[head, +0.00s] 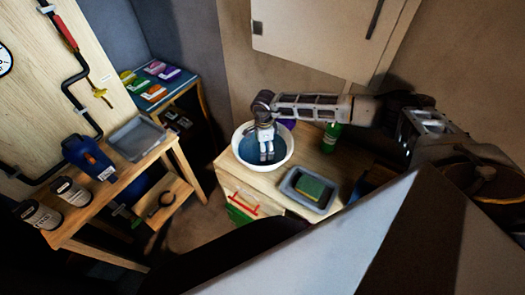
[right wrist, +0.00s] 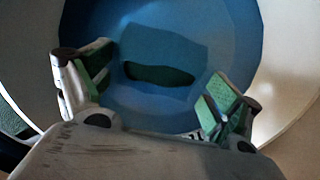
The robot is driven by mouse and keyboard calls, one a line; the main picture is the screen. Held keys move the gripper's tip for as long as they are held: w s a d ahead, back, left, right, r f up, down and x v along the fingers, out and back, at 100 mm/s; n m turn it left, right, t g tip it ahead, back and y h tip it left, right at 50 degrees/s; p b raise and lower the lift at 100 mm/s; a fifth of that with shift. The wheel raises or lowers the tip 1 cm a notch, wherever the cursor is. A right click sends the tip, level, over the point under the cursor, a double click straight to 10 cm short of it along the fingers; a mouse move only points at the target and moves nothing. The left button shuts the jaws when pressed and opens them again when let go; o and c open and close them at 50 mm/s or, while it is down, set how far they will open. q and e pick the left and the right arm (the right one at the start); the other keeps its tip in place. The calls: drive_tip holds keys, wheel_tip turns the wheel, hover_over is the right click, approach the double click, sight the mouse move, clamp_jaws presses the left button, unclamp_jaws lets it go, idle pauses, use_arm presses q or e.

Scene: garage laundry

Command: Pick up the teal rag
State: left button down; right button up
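A round white basin (head: 236,150) with a blue inside stands on a wooden cabinet in the head view. In the right wrist view, a dark teal patch (right wrist: 158,74), which looks like the teal rag, lies low in the blue basin, beneath a darker blue area. My right gripper (head: 267,157) reaches down over the basin. In the right wrist view its green-padded fingers (right wrist: 157,90) are spread wide, one on each side of the teal patch, with nothing between them. In the head view the gripper hides the rag. My left gripper is not in view.
A grey tray (head: 318,206) with a green-and-yellow sponge (head: 314,187) sits right of the basin. A green bottle (head: 330,138) and a purple item (head: 288,123) stand behind it. A wooden workbench (head: 160,150) is at left, across a floor gap.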

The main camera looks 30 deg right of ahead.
drive_tip(key=shift+s, duration=0.15)
drive_tip(key=c, duration=0.8)
drive_tip(key=shift+s, duration=0.1)
drive_tip(key=shift+c, duration=0.2)
drive_tip(key=shift+f, duration=0.15)
drive_tip(key=shift+c, duration=0.4)
drive_tip(key=shift+r, duration=0.45)
drive_tip(key=c, duration=0.3)
drive_tip(key=r, duration=0.3)
drive_tip(key=r+b, duration=0.1)
drive_tip(key=r, duration=0.5)
drive_tip(key=shift+w+r, duration=0.2)
drive_tip(key=shift+w, duration=0.05)
drive_tip(key=shift+c, duration=0.2)
